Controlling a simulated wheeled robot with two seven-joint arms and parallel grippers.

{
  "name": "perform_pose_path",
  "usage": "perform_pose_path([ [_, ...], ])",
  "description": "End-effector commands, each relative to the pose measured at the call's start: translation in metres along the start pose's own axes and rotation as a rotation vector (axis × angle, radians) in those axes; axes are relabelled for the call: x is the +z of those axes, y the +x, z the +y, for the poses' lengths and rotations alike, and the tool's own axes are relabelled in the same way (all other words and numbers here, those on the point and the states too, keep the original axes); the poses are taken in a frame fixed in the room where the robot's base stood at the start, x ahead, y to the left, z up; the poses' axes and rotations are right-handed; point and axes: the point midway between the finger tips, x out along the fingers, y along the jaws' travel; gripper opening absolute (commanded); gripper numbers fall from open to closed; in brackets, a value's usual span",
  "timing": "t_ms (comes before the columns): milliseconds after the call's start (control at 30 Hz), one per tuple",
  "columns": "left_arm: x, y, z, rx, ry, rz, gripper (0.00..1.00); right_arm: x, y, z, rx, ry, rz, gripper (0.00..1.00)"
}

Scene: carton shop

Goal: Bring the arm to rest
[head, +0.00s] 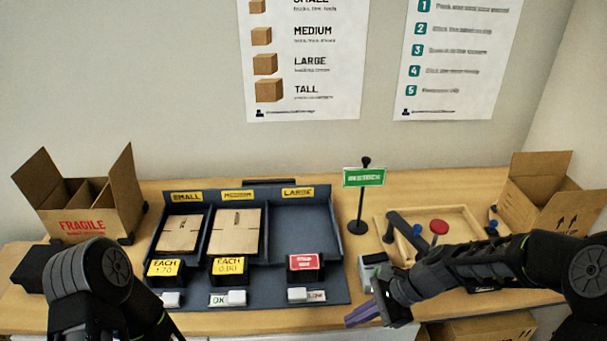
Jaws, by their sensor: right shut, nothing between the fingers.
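My right arm comes in from the right edge, and its gripper (362,315) is over the front edge of the table, just right of the dark carton rack (250,286). Its purple fingers are shut with nothing between them. A small grey device (372,268) stands just behind it. My left arm (88,280) shows at the lower left, in front of the rack's left side; its gripper is out of the picture.
The rack holds flat cartons in the small (180,234) and medium (235,232) bays; the large bay (301,232) is empty. A green sign (364,177) stands behind. Open boxes stand left (92,207) and right (540,200). A wooden tray (455,213) holds stamp-like tools.

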Motion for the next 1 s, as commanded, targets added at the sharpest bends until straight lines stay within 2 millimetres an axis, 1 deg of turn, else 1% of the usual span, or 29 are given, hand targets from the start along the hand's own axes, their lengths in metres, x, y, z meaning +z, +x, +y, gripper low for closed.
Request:
perform_pose_path([
  [133,0.001,0.000,0.000,0.000,0.000,-0.001,0.36,-0.021,0.007,-0.001,-0.032,-0.123,0.088,0.00],
  [233,0.001,0.000,0.000,0.000,0.000,-0.002,0.36,-0.039,0.019,0.005,-0.039,-0.235,0.163,0.00],
  [367,0.001,0.000,0.000,0.000,0.000,-0.002,0.36,-0.064,0.041,0.021,-0.021,-0.423,0.269,0.00],
  [433,0.001,0.000,0.000,0.000,0.000,-0.001,0.36,-0.076,0.058,0.035,0.003,-0.548,0.324,0.00],
  [467,0.001,0.000,0.000,0.000,0.000,-0.001,0.36,-0.081,0.068,0.045,0.020,-0.614,0.347,0.00],
  [500,0.001,0.000,0.000,0.000,0.000,-0.001,0.36,-0.086,0.081,0.059,0.044,-0.709,0.375,0.00],
  [533,0.001,0.000,0.000,0.000,0.000,-0.002,0.36,-0.089,0.091,0.070,0.063,-0.786,0.394,0.00],
  [567,0.001,0.000,0.000,0.000,0.000,-0.002,0.36,-0.090,0.104,0.086,0.087,-0.873,0.406,0.00],
  [600,0.001,0.000,0.000,0.000,0.000,-0.002,0.36,-0.087,0.120,0.109,0.119,-0.991,0.411,0.00],
  [633,0.001,0.000,0.000,0.000,0.000,-0.002,0.36,-0.083,0.133,0.128,0.141,-1.071,0.405,0.00],
  [700,0.001,0.000,0.000,0.000,0.000,-0.002,0.36,-0.072,0.151,0.163,0.174,-1.179,0.375,0.00],
  [800,0.001,0.000,0.000,0.000,0.000,-0.002,0.36,-0.059,0.166,0.200,0.213,-1.215,0.311,0.00],
  [900,0.001,0.000,0.000,0.000,0.000,-0.002,0.36,-0.053,0.174,0.221,0.244,-1.214,0.267,0.00],
  [1000,0.001,0.000,0.000,0.000,0.000,-0.002,0.36,-0.051,0.178,0.228,0.255,-1.214,0.252,0.00],
])
